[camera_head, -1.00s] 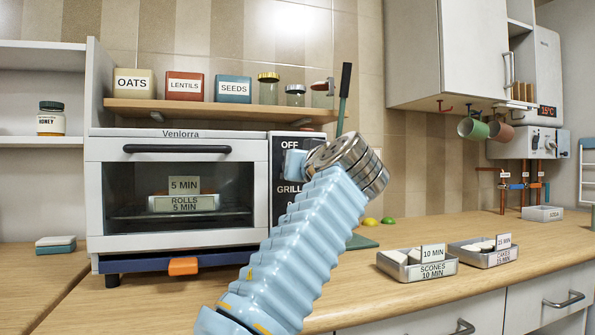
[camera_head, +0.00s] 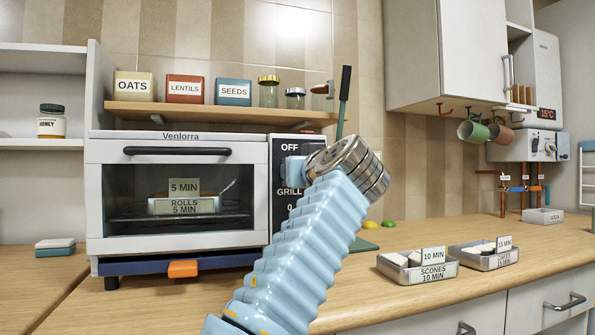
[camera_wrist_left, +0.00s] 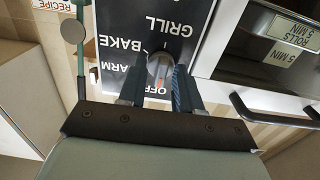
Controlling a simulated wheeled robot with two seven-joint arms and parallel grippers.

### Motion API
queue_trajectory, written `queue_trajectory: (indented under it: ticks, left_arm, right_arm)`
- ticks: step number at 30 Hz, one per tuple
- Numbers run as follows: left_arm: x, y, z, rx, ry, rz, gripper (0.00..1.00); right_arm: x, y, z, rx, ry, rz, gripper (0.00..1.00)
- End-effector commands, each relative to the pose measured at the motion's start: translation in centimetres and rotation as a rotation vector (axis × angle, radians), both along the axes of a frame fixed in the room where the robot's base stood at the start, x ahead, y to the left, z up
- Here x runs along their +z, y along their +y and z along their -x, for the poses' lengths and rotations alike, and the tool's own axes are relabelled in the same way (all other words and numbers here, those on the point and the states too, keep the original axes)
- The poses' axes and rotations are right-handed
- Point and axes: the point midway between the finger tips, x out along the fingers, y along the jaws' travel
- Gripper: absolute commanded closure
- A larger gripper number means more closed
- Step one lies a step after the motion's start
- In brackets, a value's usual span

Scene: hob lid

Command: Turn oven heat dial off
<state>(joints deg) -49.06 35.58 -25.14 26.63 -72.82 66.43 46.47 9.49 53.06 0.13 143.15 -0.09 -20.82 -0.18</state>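The oven (camera_head: 180,143) stands on the counter at the left, with a black control panel (camera_head: 283,222) on its right side. OFF shows near the top of the panel and GRILL lower down. In the left wrist view the heat dial (camera_wrist_left: 159,68) sits on the panel, seen upside down, with OFF, WARM, BAKE and GRILL around it. My left gripper (camera_wrist_left: 160,78) is at the panel, its fingers on both sides of the dial and seemingly touching it. In the head view my left gripper (camera_head: 293,168) hides the dial. The dial's exact setting is unclear. My right gripper is out of view.
A shelf (camera_head: 220,113) with canisters and jars is above the oven. A dark-handled tool (camera_head: 344,100) stands close behind my wrist. Trays of scones (camera_head: 418,268) and cakes (camera_head: 485,256) sit on the counter to the right. The counter between them and my arm is largely clear.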

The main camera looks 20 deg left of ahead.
Motion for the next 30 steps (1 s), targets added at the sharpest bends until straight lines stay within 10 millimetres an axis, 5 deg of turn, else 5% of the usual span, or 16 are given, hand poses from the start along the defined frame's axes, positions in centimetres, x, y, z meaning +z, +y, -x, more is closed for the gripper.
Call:
queue_trajectory:
  ticks: [12, 30]
  left_arm:
    - [0.0, -0.4, 0.8, -0.001, -0.005, -0.002, 0.62]
    - [0.1, -7.3, 10.8, -0.001, -0.003, -0.002, 0.62]
  right_arm:
    - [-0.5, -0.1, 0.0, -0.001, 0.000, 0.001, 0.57]
    - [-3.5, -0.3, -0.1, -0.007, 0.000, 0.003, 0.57]
